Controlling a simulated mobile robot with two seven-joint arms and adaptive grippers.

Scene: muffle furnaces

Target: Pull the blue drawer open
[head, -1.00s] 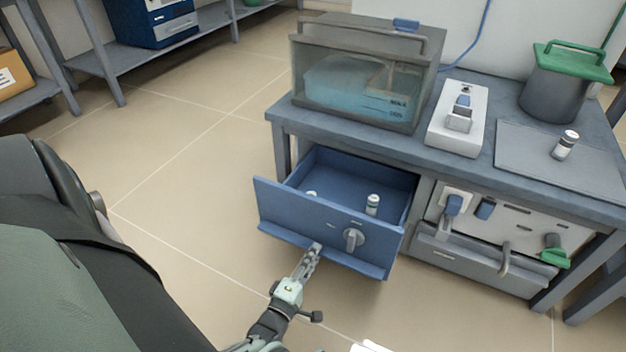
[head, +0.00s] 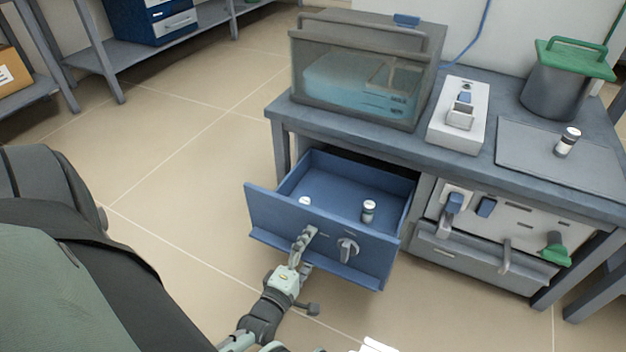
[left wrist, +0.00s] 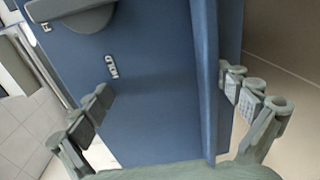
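The blue drawer (head: 320,232) sticks out from under the bench, well open. A grey knob (head: 347,249) is on its front, and a lip runs along the front's lower edge. Inside are two small white-capped vials, one at the right (head: 369,210) and one near the front wall (head: 305,202). My left gripper (head: 302,254) is at the drawer front, left of the knob. In the left wrist view its fingers (left wrist: 165,95) are spread wide, one on each side of the lip (left wrist: 206,80). Contact is unclear. My right gripper is not in view.
On the bench (head: 400,140) stand a clear-sided tank (head: 355,85), a white switch box (head: 458,115) and a grey pot with a green lid (head: 560,80). Right of the drawer is a panel with handles (head: 500,225). The floor left of the drawer is clear.

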